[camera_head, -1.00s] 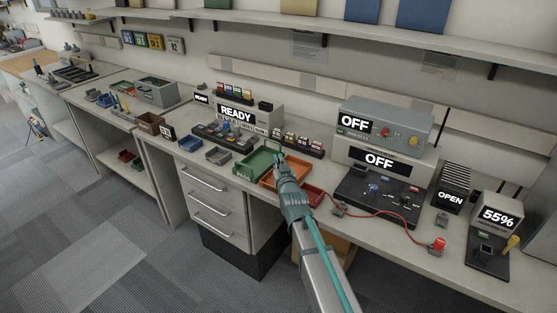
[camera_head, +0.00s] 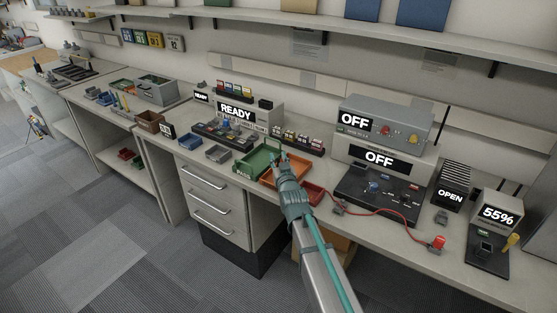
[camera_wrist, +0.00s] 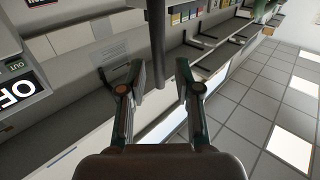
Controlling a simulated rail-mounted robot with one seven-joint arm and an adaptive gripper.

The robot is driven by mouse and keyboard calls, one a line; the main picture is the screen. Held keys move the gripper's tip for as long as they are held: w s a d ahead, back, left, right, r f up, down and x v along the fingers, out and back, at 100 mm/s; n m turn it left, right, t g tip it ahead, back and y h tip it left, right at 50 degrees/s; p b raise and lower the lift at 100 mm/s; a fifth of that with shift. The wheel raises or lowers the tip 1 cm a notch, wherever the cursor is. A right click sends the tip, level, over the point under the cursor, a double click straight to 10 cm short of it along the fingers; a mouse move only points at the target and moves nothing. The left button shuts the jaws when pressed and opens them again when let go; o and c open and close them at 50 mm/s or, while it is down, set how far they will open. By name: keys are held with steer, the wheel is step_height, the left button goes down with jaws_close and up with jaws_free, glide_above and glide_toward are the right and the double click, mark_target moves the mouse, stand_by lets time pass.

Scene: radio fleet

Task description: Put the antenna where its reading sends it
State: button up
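My gripper (camera_head: 279,157) is over the green tray (camera_head: 242,169) and the orange tray (camera_head: 268,184) on the bench. In the wrist view its two fingers (camera_wrist: 162,80) stand apart. A dark rod (camera_wrist: 157,35), possibly the antenna, runs from the top edge down between the fingertips. Gaps seem to show beside the rod, and I see no clear grip on it. A thin black upright antenna (camera_head: 441,128) stands behind the right end of the grey radio unit (camera_head: 392,118), whose display reads OFF. A display at the far right (camera_head: 498,215) reads 55%.
The lower unit (camera_head: 378,158) also reads OFF. A dark ribbed box (camera_head: 452,187) reads OPEN, and another unit (camera_head: 236,112) reads READY. A red cable (camera_head: 385,213) crosses the bench front. A red tray (camera_head: 312,194) sits by my arm. A shelf runs above.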

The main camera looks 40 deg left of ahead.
steer(key=shift+s+d, duration=0.25)
steer(key=shift+d, duration=0.05)
steer(key=b+v, duration=0.2)
steer(key=v, duration=0.9)
steer(key=shift+s, duration=0.15)
